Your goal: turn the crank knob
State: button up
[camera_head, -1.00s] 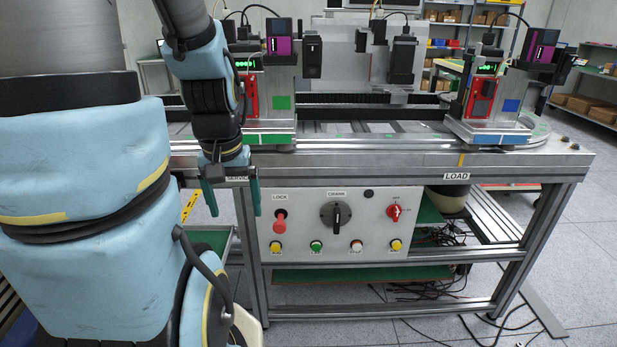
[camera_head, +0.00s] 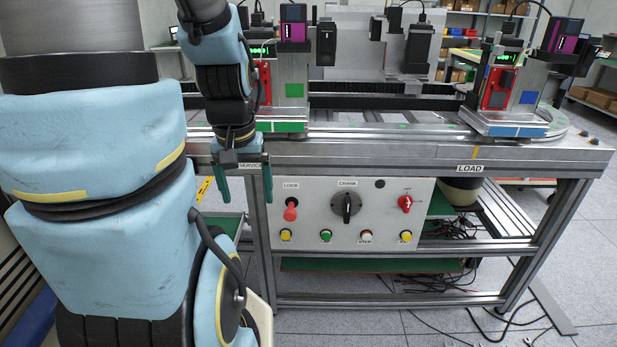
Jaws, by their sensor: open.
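The crank knob (camera_head: 346,207) is a round dark dial with a black handle standing about upright, under the label CRANK on the white control panel (camera_head: 322,239). My gripper (camera_head: 243,184) hangs pointing down at the panel's upper left, left of the crank knob and apart from it. Its two green fingers are spread wide with nothing between them. A red LOCK knob (camera_head: 290,211) sits on the panel between my gripper and the crank knob.
A red rotary switch (camera_head: 405,203) is right of the crank knob. Several coloured push buttons, one green (camera_head: 326,236), line the panel's lower edge. The metal bench edge (camera_head: 400,157) juts above the panel. The space before the panel looks clear.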

aim_at(346, 203)
jog(key=j, duration=0.45)
jog(key=k+j, duration=0.15)
jog(key=j, duration=0.75)
jog(key=k, duration=0.05)
